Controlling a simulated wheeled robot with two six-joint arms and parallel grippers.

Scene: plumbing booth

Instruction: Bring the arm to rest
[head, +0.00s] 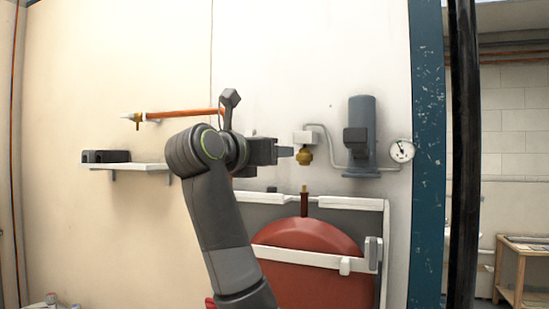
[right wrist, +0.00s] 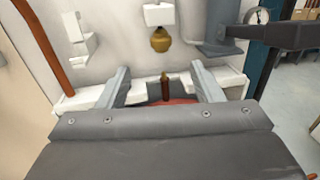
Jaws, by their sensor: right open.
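My right arm rises from the bottom of the head view, and its gripper (head: 286,152) points right, its tips close to the left of a brass fitting (head: 304,157) under a white block on the wall. Whether they touch cannot be told there. In the right wrist view, the right gripper's (right wrist: 160,70) two fingers are spread wide with nothing held between them. The brass fitting (right wrist: 160,40) shows beyond the fingertips, apart from them. A short copper stub (right wrist: 165,88) stands upright between the fingers in that view. My left gripper is not in view.
A red tank (head: 310,255) with a white strap stands below. A grey cylinder (head: 362,130) and a gauge (head: 401,151) are right of the fitting. A shelf (head: 140,167) and a copper pipe (head: 185,113) are at left. A blue post (head: 427,150) edges the booth.

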